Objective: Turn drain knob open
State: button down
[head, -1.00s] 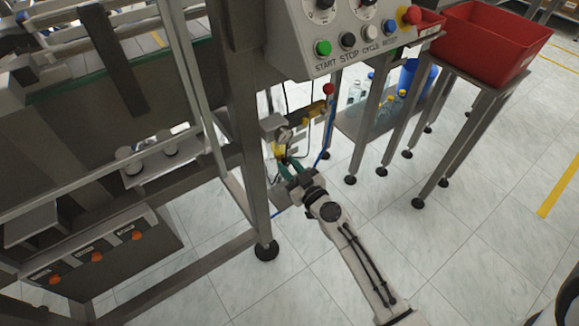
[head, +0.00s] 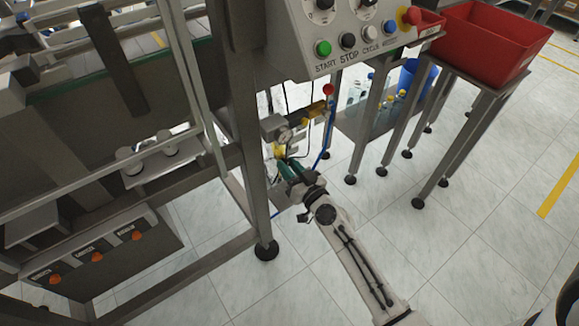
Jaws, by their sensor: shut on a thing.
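My gripper (head: 287,172) is at the lower part of an air-supply unit (head: 282,138) under the machine frame. The unit shows a small round gauge and yellow parts. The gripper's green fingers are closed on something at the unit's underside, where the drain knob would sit. The knob itself is hidden by the fingers and too small to make out, so its turn cannot be told. My arm reaches up to it from the lower right.
A steel machine leg (head: 254,165) stands close left of my gripper. A blue hose (head: 325,140) hangs close right, below a red knob (head: 328,89). The control panel (head: 345,35) overhangs above. Steel stand legs (head: 460,140) are at the right. The floor in front is clear.

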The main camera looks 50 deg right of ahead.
jog(key=m, duration=1.3)
jog(key=shift+y, duration=0.4)
jog(key=shift+m, duration=0.4)
jog(key=shift+d, duration=0.1)
jog(key=c, duration=0.9)
grip_release()
jog(key=b+v, duration=0.1)
jog(key=v, duration=0.9)
jog(key=shift+s+b, duration=0.3)
jog(key=shift+s, duration=0.1)
jog(key=shift+a+r, duration=0.1)
jog(key=shift+a, duration=0.15)
